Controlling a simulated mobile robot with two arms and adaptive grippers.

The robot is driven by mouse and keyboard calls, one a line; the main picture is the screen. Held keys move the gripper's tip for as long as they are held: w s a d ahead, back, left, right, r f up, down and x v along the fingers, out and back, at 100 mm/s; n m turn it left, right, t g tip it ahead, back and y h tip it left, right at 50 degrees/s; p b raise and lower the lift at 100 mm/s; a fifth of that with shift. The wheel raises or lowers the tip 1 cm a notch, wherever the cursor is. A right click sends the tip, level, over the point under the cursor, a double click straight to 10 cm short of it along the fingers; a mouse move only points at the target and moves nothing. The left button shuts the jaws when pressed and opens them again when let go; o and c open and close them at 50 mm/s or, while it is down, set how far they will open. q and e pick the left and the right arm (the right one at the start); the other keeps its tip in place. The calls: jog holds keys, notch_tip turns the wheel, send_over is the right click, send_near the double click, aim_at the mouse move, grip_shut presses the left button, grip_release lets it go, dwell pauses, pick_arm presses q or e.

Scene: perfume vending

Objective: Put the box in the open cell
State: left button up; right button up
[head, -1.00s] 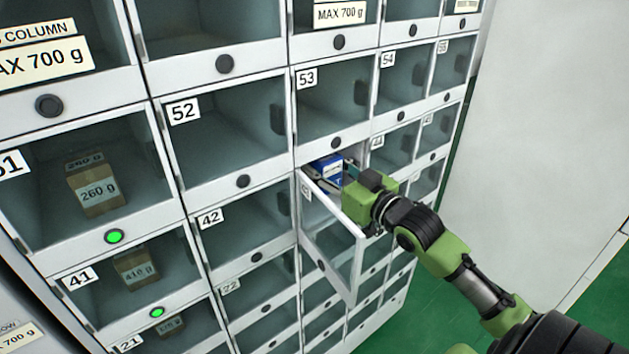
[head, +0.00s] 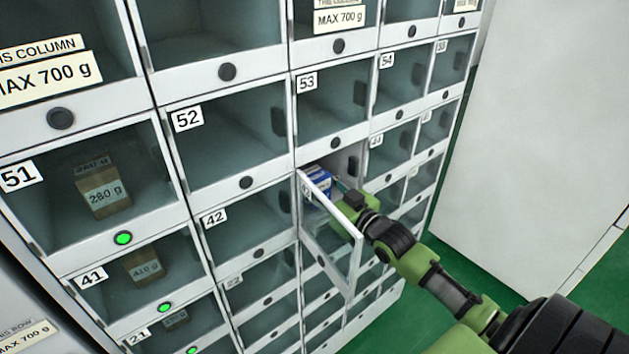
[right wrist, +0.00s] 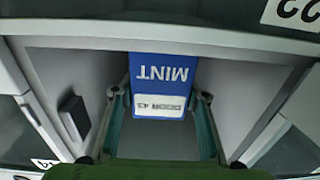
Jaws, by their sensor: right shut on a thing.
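The blue box (head: 316,180) is at the mouth of the open cell (head: 349,160), below cell 53 in the head view, partly hidden by the cell's open door (head: 330,248). In the right wrist view the box (right wrist: 162,72) reads "MINT" and "DOOR 43", upside down, with the cell walls (right wrist: 240,85) on both sides. My right gripper (right wrist: 159,96) is shut on the box, one finger on each side. In the head view the right gripper (head: 343,186) reaches in past the door, its fingers partly hidden. My left gripper is out of view.
Closed, clear-fronted cells surround the open one. Cells 51 (head: 102,192) and 41 (head: 143,266) hold brown boxes and have green lights lit. The open door stands out close to my right arm. A plain white panel (head: 540,120) stands at the right above green floor.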

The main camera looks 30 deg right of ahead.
jog(key=o, duration=1.2)
jog(key=shift+f, duration=0.1)
jog(key=shift+s, duration=0.2)
jog(key=s+d+b, duration=0.1)
jog(key=s+b, duration=0.1)
jog(key=s, duration=0.9)
jog(key=shift+s+b, duration=0.3)
jog(key=shift+b, duration=0.05)
